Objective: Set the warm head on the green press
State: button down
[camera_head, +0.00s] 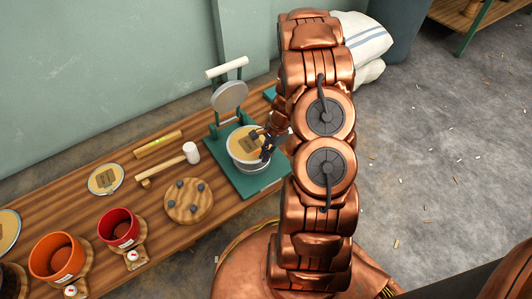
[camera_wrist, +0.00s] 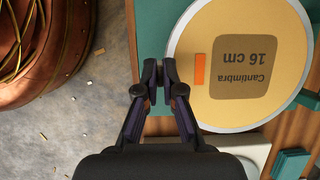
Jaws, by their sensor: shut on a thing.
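The drum head (camera_head: 240,147) is a pale yellow disc with a silver rim, over the base of the green press (camera_head: 266,183). In the wrist view the head (camera_wrist: 285,40) carries a brown label reading "Cantimbra 16 cm" and a small orange bar. My gripper (camera_head: 267,144) is at the head's right edge. In the wrist view my gripper (camera_wrist: 160,84) is shut on the head's rim. A silver round part shows just beneath the head; I cannot tell whether they touch. The press's round plate (camera_head: 230,97) is tilted up behind, below a white handle.
On the wooden bench (camera_head: 215,228) stand another head (camera_head: 105,179), a mallet (camera_head: 165,171), a round wooden board with pegs (camera_head: 188,201), a red cup-like shell (camera_head: 119,227) and an orange one (camera_head: 57,257). A yellow stick (camera_head: 158,144) lies near the wall.

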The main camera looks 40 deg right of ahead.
notch_tip(320, 180, down, 4)
jog(key=shift+r+b, duration=0.25)
jog(key=shift+b, duration=0.6)
jog(key=shift+s+f, duration=0.1)
jog(key=shift+f, duration=1.6)
jog(key=shift+p, duration=0.7)
jog(key=shift+f+p, duration=0.25)
jog(key=shift+p, duration=0.1)
jog(key=c, duration=1.2)
grip_release()
